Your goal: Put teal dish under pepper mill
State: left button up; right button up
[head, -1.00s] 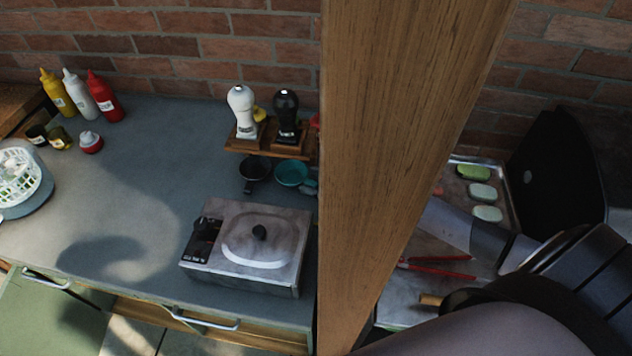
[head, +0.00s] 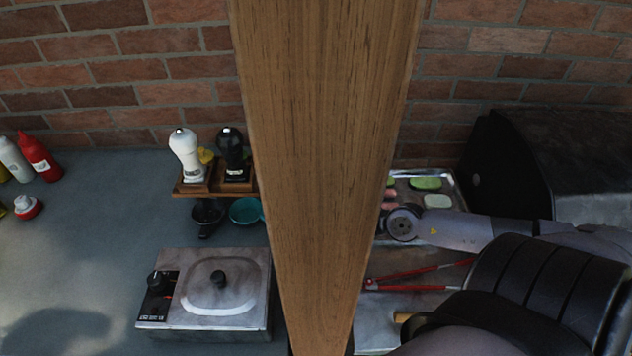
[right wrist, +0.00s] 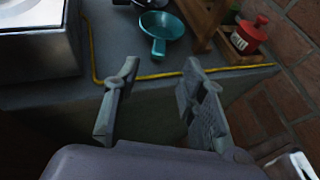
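The teal dish (head: 245,211) is on the grey counter, just in front of a small wooden stand (head: 216,188). The right wrist view shows the teal dish (right wrist: 165,24) with a short handle pointing towards my gripper. A black mill (head: 231,151) and a white mill (head: 186,151) stand side by side on the stand; I take the black one as the pepper mill. My right gripper (right wrist: 162,66) is open and empty, short of the dish near the counter edge. In the head view its fingers are hidden. My left gripper is not in view.
A wooden post (head: 325,150) blocks the middle of the head view. A lidded cooker (head: 215,290) stands in front of the stand. A dark pan (head: 207,212) sits left of the dish. A yellow cable (right wrist: 150,76) runs along the counter edge.

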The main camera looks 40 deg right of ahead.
jog(key=shift+b+v, duration=0.75)
jog(key=shift+v, duration=0.5)
